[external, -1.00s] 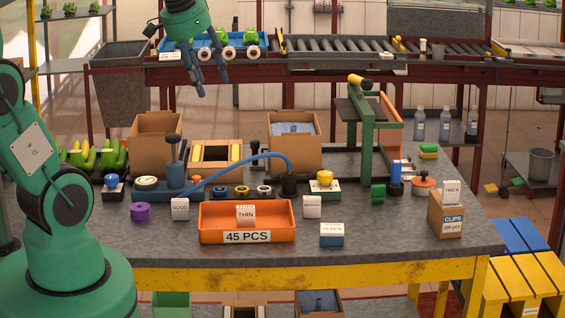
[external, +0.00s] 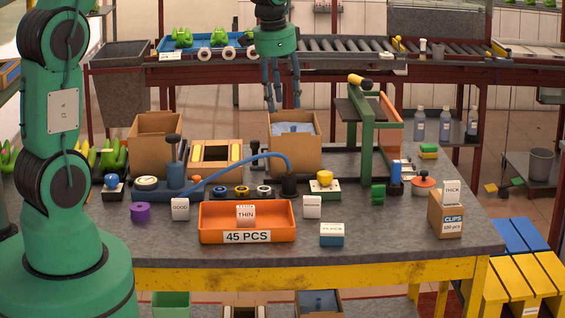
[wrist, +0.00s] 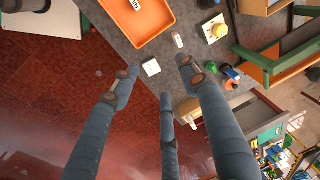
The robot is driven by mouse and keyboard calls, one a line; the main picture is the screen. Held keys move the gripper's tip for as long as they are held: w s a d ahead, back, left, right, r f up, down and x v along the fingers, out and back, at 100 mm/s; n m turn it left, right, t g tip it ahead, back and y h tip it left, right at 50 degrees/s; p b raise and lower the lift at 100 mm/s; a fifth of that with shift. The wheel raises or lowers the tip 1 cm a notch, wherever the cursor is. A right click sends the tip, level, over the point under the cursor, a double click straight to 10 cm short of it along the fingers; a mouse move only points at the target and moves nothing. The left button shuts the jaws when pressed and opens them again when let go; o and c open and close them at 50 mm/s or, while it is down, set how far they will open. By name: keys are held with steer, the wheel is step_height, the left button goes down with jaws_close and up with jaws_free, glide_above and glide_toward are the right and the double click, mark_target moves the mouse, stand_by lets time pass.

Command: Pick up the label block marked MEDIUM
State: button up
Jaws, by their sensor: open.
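No block shows a readable MEDIUM label. Two white blocks have unclear faces: one (external: 312,207) stands right of the orange tray, with no legible marking, and one with a blue lower part (external: 332,234) sits near the front table edge, its print too small to read. Blocks marked GOOD (external: 180,209), THIN (external: 245,215) and THICK (external: 451,193) are visible. My gripper (external: 282,100) is open and empty, high above the table, fingers pointing down. In the wrist view, my spread fingers (wrist: 160,88) frame a white block (wrist: 150,67) below, apart from it.
The orange tray (external: 216,236), labelled 45 PCS, holds the THIN block. A cardboard box (external: 294,158), a blue hose (external: 245,156) and a green press frame (external: 366,150) stand behind. A CLIPS box (external: 444,222) is at the right. The front tabletop is mostly clear.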

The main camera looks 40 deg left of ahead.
steer(key=w+f+m+g+p, duration=0.1)
steer(key=w+f, duration=0.6)
steer(key=f, duration=0.1)
steer(key=m+p, duration=0.2)
glide_above(312, 198)
step_height(312, 198, down, 11)
steer(key=shift+a+r+g, duration=0.1)
steer(key=shift+g, duration=0.3)
steer(key=shift+s, duration=0.1)
steer(key=shift+f, duration=4.3)
steer(key=shift+f, duration=2.6)
steer(key=shift+c, duration=0.3)
